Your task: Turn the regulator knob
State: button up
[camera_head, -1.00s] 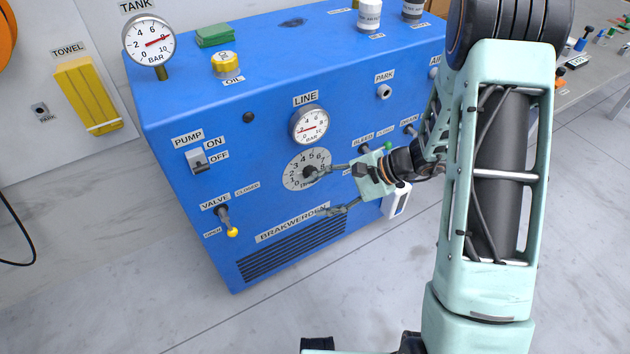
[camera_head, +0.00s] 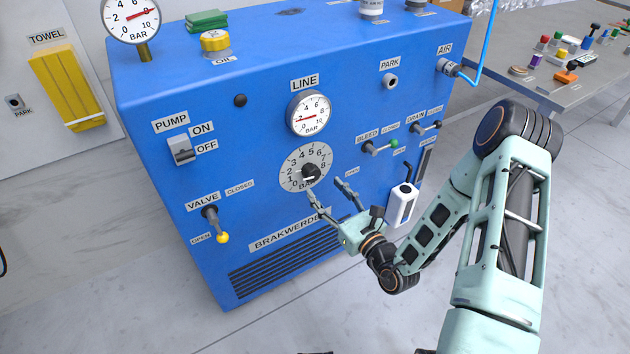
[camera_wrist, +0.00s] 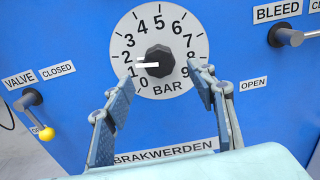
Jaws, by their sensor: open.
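The regulator knob (camera_head: 311,172) is a black knob on a round white dial (camera_head: 290,180) on the blue machine's front, below the LINE gauge. In the wrist view the knob (camera_wrist: 160,62) has a white pointer turned left, between the 1 and 2 marks. My gripper (camera_head: 326,189) is open and empty, just below and in front of the dial. In the wrist view its fingers (camera_wrist: 164,82) stand apart, one on each side below the knob, with the knob's face in the gap. I see no finger on the knob. The LINE gauge (camera_head: 309,114) needle points low and left.
The valve lever (camera_head: 212,222) with a yellow tip is left of the dial. The BLEED lever (camera_head: 378,147) and DRAIN lever (camera_head: 425,129) are to its right. A white bottle-like holder (camera_head: 401,205) hangs near my wrist. A grey table (camera_head: 565,95) stands at right.

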aim_at(313, 178)
jog(key=b+x, duration=0.1)
jog(key=x, duration=0.5)
jog(key=shift+a, duration=0.15)
jog(key=shift+c, duration=0.2)
jog(key=c, duration=1.1)
jog(key=shift+r+m, duration=0.1)
jog(key=shift+m, duration=0.2)
jog(key=m+p, duration=0.2)
jog(key=p, duration=0.1)
jog(key=shift+r+m, duration=0.1)
jog(key=shift+m, duration=0.2)
jog(key=m+p, duration=0.3)
jog(key=shift+m, duration=0.3)
jog(key=m+p, duration=0.4)
jog(key=m, duration=0.2)
jog(key=shift+s+a, duration=0.1)
